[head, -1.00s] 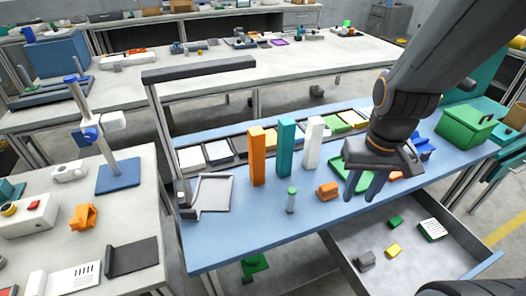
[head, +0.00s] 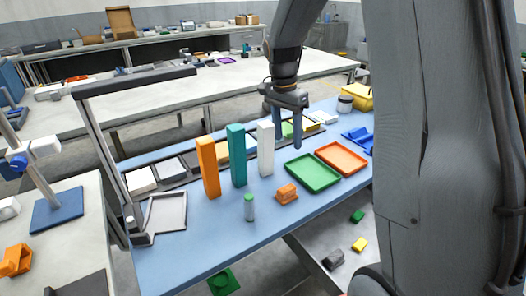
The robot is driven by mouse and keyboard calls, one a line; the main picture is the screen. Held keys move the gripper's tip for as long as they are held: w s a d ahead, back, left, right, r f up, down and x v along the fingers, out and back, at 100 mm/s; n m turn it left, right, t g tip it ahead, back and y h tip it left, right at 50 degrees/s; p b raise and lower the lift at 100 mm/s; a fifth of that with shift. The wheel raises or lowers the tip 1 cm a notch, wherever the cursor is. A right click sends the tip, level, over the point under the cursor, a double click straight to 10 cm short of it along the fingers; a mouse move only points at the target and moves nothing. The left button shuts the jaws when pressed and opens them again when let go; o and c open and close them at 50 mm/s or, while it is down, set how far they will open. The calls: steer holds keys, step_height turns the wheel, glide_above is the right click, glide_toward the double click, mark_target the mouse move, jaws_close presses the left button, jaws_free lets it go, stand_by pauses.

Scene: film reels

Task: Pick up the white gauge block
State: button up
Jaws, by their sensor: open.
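The white gauge block (head: 266,149) stands upright on the blue workbench, the rightmost of three tall blocks. A teal block (head: 237,156) and an orange block (head: 208,167) stand to its left. My gripper (head: 287,140) points down with its fingers spread, empty, just right of the white block's upper part. One finger appears close to the block; I cannot tell whether they touch. The gripper's exact depth relative to the block is unclear.
A green tray (head: 313,172) and an orange tray (head: 342,158) lie to the right. A small orange part (head: 287,193) and a green-capped vial (head: 249,207) stand in front. A dark lamp frame (head: 135,85) rises at left.

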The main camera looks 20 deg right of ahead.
mark_target(266, 123)
steer(key=a+r+p, duration=0.1)
steer(key=w+a+r+m+p, duration=0.1)
steer(key=a, duration=0.1)
steer(key=w+a+r+m+p, duration=0.1)
steer(key=a, duration=0.1)
steer(key=shift+a+t+y, duration=0.2)
steer(key=shift+t+y, duration=0.1)
steer(key=shift+y, duration=0.1)
steer(key=shift+s+a+m, duration=0.1)
steer(key=shift+a+m, duration=0.25)
steer(key=shift+m, duration=0.05)
steer(key=shift+f+p, duration=1.25)
steer(key=shift+f, duration=2.65)
jaws_close()
